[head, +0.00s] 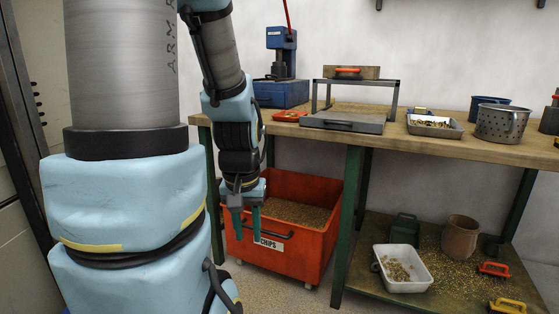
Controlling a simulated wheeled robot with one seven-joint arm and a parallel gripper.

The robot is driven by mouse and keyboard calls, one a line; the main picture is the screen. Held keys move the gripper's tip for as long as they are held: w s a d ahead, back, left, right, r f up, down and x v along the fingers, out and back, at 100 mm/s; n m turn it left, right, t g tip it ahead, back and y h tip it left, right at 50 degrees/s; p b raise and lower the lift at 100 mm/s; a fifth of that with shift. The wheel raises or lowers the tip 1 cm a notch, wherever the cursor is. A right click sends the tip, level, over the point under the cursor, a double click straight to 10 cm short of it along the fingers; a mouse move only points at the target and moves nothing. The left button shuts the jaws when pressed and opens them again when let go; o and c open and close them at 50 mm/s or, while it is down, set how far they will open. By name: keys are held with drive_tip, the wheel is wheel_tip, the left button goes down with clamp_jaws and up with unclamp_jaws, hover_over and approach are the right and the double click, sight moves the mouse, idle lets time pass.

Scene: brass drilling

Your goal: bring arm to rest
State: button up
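My gripper (246,222) hangs at the end of my light-blue arm, fingers pointing down. Its two teal fingers stand apart with nothing seen between them, so it looks open and empty. It is in front of the left part of the red chips bin (279,251), which stands on the floor and holds brass-coloured chips. From this one view I cannot tell how far the fingers are from the bin's wall. The arm comes down from the top, left of the workbench (461,147), and covers part of the bench's left end.
On the bench are a blue drill press (281,62), a grey plate under a metal frame (343,122), a tray of chips (434,126) and a perforated pot (502,123). The lower shelf holds a white tub (403,268), a brown pot (460,238) and scattered chips.

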wheel_tip(320, 180, up, 20)
drive_tip(key=p, duration=1.8)
drive_tip(key=shift+r, duration=0.15)
